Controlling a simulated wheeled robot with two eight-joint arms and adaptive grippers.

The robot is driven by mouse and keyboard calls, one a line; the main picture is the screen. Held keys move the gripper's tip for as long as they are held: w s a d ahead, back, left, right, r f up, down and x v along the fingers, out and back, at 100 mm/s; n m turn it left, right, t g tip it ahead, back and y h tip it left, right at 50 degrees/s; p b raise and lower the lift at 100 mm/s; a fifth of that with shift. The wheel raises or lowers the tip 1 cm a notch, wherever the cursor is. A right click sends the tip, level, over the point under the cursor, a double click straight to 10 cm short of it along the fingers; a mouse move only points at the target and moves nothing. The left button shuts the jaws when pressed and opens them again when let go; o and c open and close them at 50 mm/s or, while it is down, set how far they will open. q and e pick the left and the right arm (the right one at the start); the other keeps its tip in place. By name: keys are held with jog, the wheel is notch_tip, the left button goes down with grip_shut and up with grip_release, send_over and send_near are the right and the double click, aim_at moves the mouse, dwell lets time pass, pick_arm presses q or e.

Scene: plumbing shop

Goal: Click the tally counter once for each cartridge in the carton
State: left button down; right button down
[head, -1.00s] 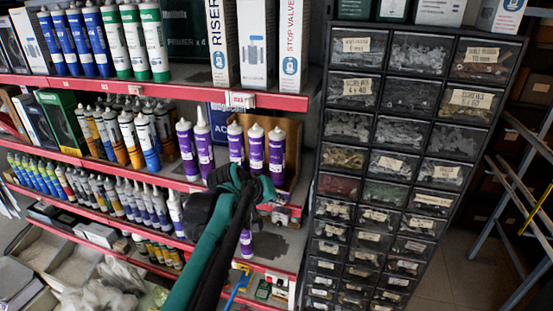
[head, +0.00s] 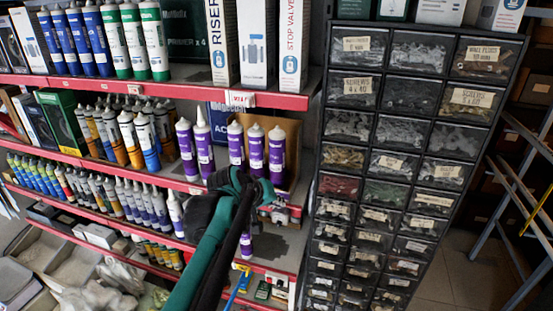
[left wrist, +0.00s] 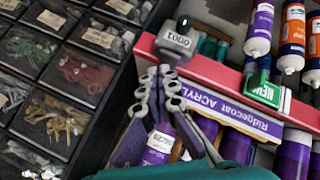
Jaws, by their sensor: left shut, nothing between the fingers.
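The open cardboard carton (head: 293,138) stands on the middle shelf, with three purple cartridges (head: 256,150) showing upright in it. Its purple front label (left wrist: 240,112) shows upside down in the left wrist view. The tally counter (left wrist: 178,42) is at the red shelf edge with a dark knob; its small digits look like zeros and a one, order unclear. My left gripper (head: 267,190) is in front of the carton and hides its lower front. In the left wrist view my left gripper (left wrist: 163,80) is shut and empty, fingertips close to the counter; touching cannot be told.
Two more purple cartridges (head: 203,145) stand left of the carton. A black drawer cabinet (head: 390,150) rises close on the right. Red shelf edges (head: 150,83) run above and below, with rows of other cartridges. A ladder-like metal frame (head: 515,180) stands far right.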

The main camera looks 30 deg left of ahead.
aim_at(277, 212)
pick_arm(q)
jog(key=shift+f+b, duration=0.35)
jog(key=shift+f, duration=0.2)
jog(key=shift+r, duration=0.1)
dwell(0.3)
jog(key=shift+r+p, duration=0.8)
jog(key=shift+r, duration=0.15)
notch_tip(277, 212, up, 6)
jog(key=p, duration=0.4)
dwell(1.6)
